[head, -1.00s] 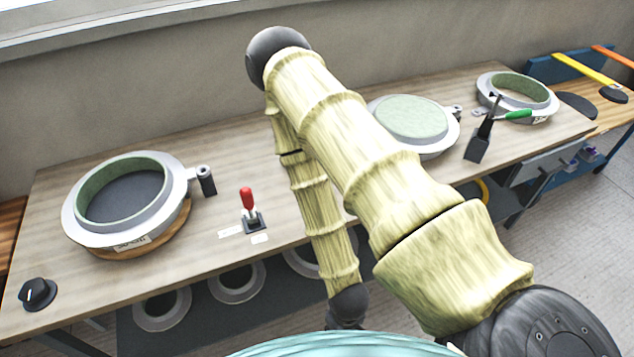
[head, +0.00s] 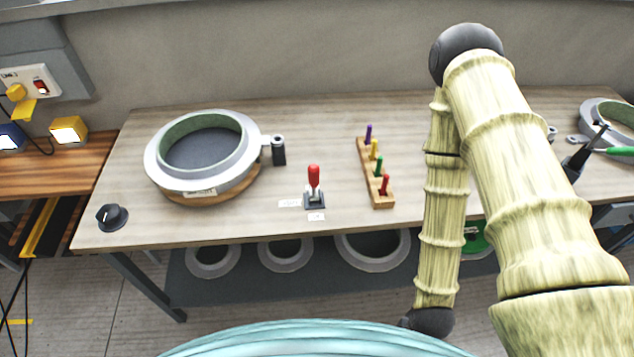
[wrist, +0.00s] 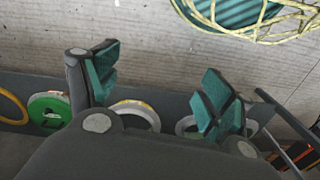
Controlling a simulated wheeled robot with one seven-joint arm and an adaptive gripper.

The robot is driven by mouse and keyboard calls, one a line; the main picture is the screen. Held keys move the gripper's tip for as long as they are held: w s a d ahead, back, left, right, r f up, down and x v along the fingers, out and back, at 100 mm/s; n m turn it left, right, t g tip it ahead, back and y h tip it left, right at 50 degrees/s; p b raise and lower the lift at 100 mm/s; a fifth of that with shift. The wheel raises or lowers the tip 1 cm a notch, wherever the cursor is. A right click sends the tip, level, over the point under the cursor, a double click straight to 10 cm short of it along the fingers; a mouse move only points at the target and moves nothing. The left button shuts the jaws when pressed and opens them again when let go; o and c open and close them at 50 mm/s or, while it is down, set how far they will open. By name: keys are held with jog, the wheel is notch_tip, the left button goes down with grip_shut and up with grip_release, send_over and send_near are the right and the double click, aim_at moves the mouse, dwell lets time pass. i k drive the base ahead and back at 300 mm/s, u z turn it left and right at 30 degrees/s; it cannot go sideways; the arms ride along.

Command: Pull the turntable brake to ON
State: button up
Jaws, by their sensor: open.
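The red-handled lever (head: 314,180), likely the turntable brake, stands roughly upright on a small dark base near the bench's front edge in the head view. Two small white labels lie beside its base, too small to read. To its left a ring mould (head: 158,170) sits on a round wooden turntable (head: 215,193). My gripper (wrist: 160,88) shows in the wrist view, open and empty, facing the floor and the lower shelf. It is out of sight in the head view, and the lever is not in the wrist view.
A wooden rack (head: 368,180) with several coloured handles stands right of the lever. A black knob (head: 112,217) is at the bench's left corner. A dark clamp post (head: 278,150) stands beside the mould. Ring moulds (head: 372,262) lie on the shelf below.

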aim_at(314, 169)
jog(key=u, duration=0.95)
jog(key=k, duration=0.55)
jog(key=z, duration=0.75)
